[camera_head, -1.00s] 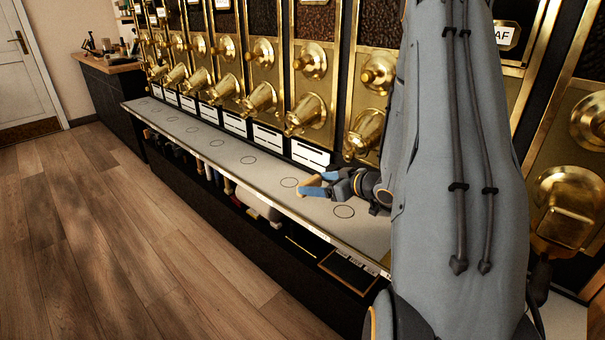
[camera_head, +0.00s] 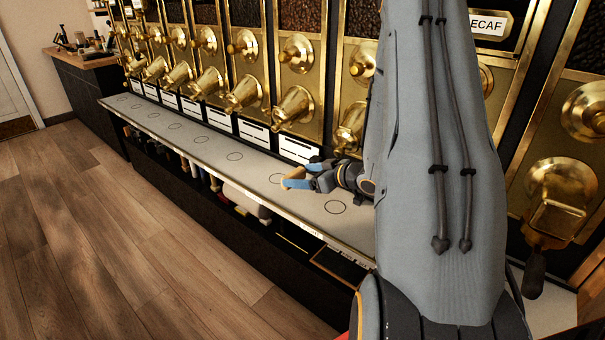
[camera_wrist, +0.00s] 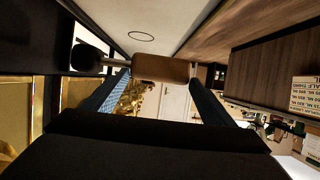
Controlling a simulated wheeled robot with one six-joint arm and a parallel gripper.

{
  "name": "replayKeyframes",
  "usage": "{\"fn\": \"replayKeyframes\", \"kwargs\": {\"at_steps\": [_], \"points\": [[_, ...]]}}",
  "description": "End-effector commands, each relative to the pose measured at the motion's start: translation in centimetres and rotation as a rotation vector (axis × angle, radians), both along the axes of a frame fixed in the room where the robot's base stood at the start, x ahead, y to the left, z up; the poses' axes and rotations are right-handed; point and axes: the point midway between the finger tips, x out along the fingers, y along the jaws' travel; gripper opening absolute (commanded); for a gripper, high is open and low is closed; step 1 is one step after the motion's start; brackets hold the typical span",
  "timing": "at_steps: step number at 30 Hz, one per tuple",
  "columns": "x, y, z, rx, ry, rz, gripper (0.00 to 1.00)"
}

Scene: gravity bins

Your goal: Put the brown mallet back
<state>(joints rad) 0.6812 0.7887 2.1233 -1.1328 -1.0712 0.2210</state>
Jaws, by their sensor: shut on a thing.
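The brown mallet (camera_wrist: 165,68) is held between the blue fingertips of my gripper (camera_wrist: 157,84) in the wrist view. Its brown block spans the gap, and a dark rounded end (camera_wrist: 88,57) reaches out to the left. In the head view my gripper (camera_head: 297,177) is beside the front edge of the pale counter, shut on the mallet (camera_head: 292,171), of which only a small brown part shows. Whether the mallet touches the counter I cannot tell.
The pale counter (camera_head: 190,136) with printed rings runs along the brass gravity bins (camera_head: 295,108). Under its front edge is a dark shelf with several items, among them a cream one (camera_head: 240,195). Open wooden floor (camera_head: 110,230) lies to the left.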

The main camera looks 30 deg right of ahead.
Motion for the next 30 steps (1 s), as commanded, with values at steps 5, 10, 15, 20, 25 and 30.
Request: {"fn": "replayKeyframes", "kwargs": {"at_steps": [5,10,15,20,25,30], "points": [[0.0,-0.1,-2.3,0.001,0.001,-0.002,0.42],[0.0,-0.2,-4.0,-0.001,0.001,-0.003,0.42],[0.0,-0.2,-5.1,0.001,0.000,-0.004,0.42],[0.0,-0.2,-5.6,0.000,0.000,-0.003,0.42],[0.0,-0.2,-5.6,0.000,0.000,-0.003,0.42],[0.0,-0.2,-5.6,0.000,0.000,-0.003,0.42]]}}
